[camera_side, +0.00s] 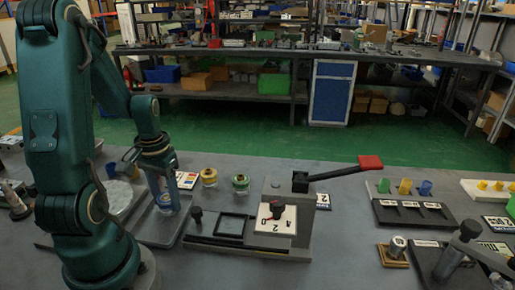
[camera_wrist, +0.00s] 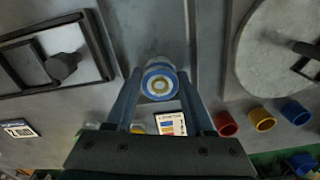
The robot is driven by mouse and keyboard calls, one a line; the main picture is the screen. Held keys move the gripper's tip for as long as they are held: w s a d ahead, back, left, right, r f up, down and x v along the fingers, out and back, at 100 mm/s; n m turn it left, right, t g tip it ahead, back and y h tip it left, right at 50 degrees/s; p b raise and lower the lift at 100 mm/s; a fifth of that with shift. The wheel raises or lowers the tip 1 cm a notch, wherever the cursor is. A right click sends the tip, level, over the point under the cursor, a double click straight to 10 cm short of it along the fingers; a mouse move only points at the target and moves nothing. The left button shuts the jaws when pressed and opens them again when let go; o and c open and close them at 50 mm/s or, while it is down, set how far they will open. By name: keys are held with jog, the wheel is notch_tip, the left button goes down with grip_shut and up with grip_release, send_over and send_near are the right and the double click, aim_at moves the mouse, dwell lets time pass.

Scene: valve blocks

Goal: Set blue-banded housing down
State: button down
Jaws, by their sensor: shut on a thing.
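The blue-banded housing (camera_wrist: 159,80) shows end-on between my fingers in the wrist view, a blue ring around a pale core. My gripper (camera_wrist: 160,92) is shut on it. In the side view my gripper (camera_side: 162,182) points down over a grey flat tray (camera_side: 152,232) at the left of the bench. A yellow-banded housing (camera_side: 209,177) and a green-banded housing (camera_side: 241,184) stand on the bench to the right.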

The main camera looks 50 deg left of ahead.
aim_at(166, 197)
jog(key=shift+f, duration=0.15)
jog(key=c, duration=0.5)
grip_release()
jog(key=shift+c, duration=0.2)
notch_tip(166, 197, up, 12)
jog(key=w+d+r+m+t, duration=0.1)
jog(key=d+m+t, duration=0.4)
jog(key=d, duration=1.2)
jog(key=shift+d+r+m+t, duration=0.3)
jog(key=shift+r+m, duration=0.2)
jog(key=shift+r, duration=0.1)
